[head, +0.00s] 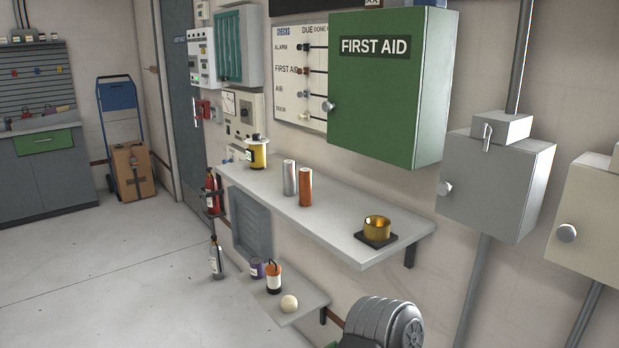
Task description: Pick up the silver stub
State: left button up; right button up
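The silver stub (290,178) is a short, upright, shiny grey cylinder. It stands on the upper grey wall shelf (342,232), left of the middle of the head view. A copper-coloured cylinder (306,187) of similar size stands close on its right and slightly nearer. Neither of my grippers is in view, so I cannot see whether they are open or shut.
On the same shelf are a yellow container (257,155) at the far end and a brass cup (377,226) on a dark base. A green first aid cabinet (385,95) juts out above.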

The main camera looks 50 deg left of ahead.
aim_at(289, 190)
jog(key=u, duration=1.9)
jog(key=j+z, duration=0.1)
jog(key=z, duration=0.65)
jog(key=i+j+z, duration=0.15)
jog(key=j+z, duration=0.55)
jog(key=j, duration=0.25)
jog(key=i+j+z, duration=0.1)
jog(key=j+z, duration=0.25)
jog(key=j, duration=0.95)
jog(key=k+j+z, duration=0.1)
jog(key=j, duration=1.35)
jog(key=k+z, duration=0.05)
